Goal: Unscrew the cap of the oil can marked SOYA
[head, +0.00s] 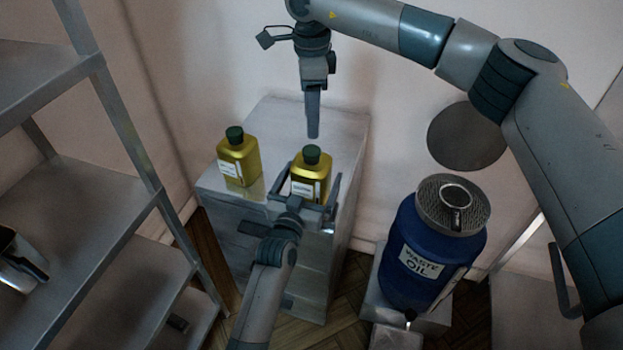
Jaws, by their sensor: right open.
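Two yellow-gold oil cans with dark green caps stand upright on a metal cabinet: the left can (238,161) and the right can (310,180). Their white labels are too small to read, so I cannot tell which is SOYA. The right can's cap (312,154) is on its neck. My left gripper (311,187) has a finger on each side of the right can; whether they press on it I cannot tell. My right gripper (313,136) is open and empty, pointing down just above and behind the right can's cap, apart from it.
A metal shelf rack (100,195) stands at the left. A blue waste oil drum (425,255) with a perforated top stands right of the cabinet (345,150). A round dark disc (466,137) is behind the drum. The cabinet top is clear behind the cans.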

